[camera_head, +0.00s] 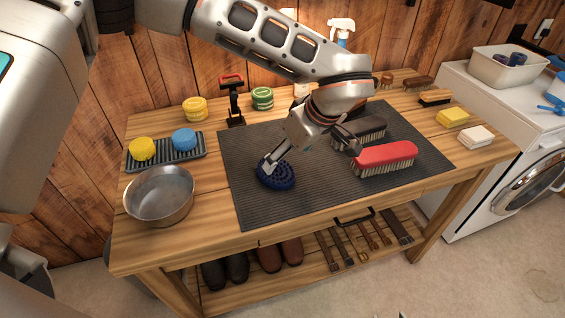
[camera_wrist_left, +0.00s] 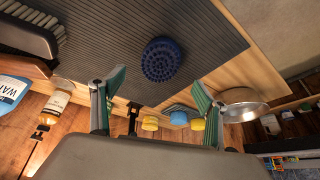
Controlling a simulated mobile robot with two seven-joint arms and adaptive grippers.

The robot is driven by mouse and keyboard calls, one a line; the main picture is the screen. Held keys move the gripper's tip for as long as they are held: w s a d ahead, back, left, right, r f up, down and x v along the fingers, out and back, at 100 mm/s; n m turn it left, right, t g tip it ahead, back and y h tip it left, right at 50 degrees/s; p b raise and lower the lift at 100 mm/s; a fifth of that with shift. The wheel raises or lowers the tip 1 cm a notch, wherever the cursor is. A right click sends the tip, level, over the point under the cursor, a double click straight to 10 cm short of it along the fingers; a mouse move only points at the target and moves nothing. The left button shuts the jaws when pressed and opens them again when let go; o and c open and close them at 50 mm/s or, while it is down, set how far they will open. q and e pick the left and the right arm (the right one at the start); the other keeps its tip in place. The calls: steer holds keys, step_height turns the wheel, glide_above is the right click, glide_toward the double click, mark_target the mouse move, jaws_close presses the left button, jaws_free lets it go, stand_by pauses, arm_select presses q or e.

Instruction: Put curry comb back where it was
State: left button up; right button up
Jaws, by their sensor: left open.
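The curry comb is a dark blue, round, knobbly disc (camera_head: 276,175) lying on the grey ribbed mat (camera_head: 250,212), near the mat's left front part. It shows whole in the left wrist view (camera_wrist_left: 162,60), ahead of the fingertips. My left gripper (camera_head: 306,154) is open and empty above the mat; one finger overlaps the comb's upper edge in the head view. In the left wrist view the two greenish fingers (camera_wrist_left: 158,86) stand wide apart, with nothing between them. My right gripper is not in view.
A red brush (camera_head: 385,155) and a dark brush (camera_head: 358,130) are on the mat to the right. A metal bowl (camera_head: 158,197) and a grey tray (camera_head: 190,160) with yellow and blue sponges stand at left. A black-and-red tool (camera_head: 233,98) stands behind. The mat's front is clear.

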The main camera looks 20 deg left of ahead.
arm_select(q)
steer(key=shift+v, duration=2.05)
